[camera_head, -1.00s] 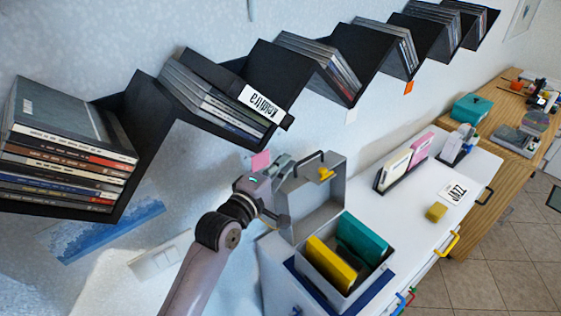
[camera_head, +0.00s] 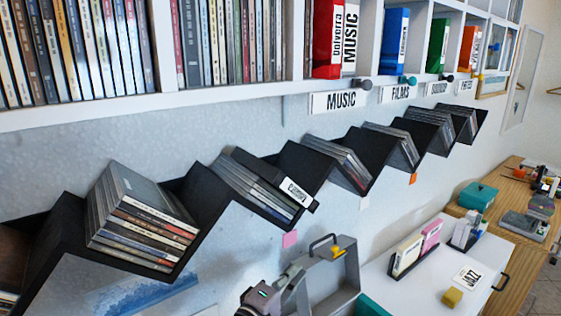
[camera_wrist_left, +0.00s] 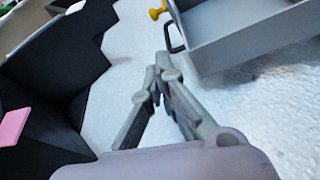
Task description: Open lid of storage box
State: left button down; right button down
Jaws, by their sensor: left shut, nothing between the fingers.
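The grey storage box lid (camera_head: 350,262) stands raised at the bottom of the head view, with a black handle (camera_head: 322,242) and a yellow knob (camera_head: 337,252). In the left wrist view the lid (camera_wrist_left: 245,62) is at the top right. My left gripper (camera_head: 292,277) is beside the lid's left side in the head view. In the left wrist view my left gripper (camera_wrist_left: 163,78) has its fingertips together, with nothing between them, close to the lid's handle. A teal item (camera_head: 372,306) shows at the bottom edge; the rest of the box is out of frame. My right gripper is not in view.
Black zigzag wall shelves (camera_head: 215,200) with disc cases run above the lid. A white shelf (camera_head: 240,92) with cases and coloured binders is higher up.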

aim_at(328, 283)
jog(key=k+l, duration=1.15)
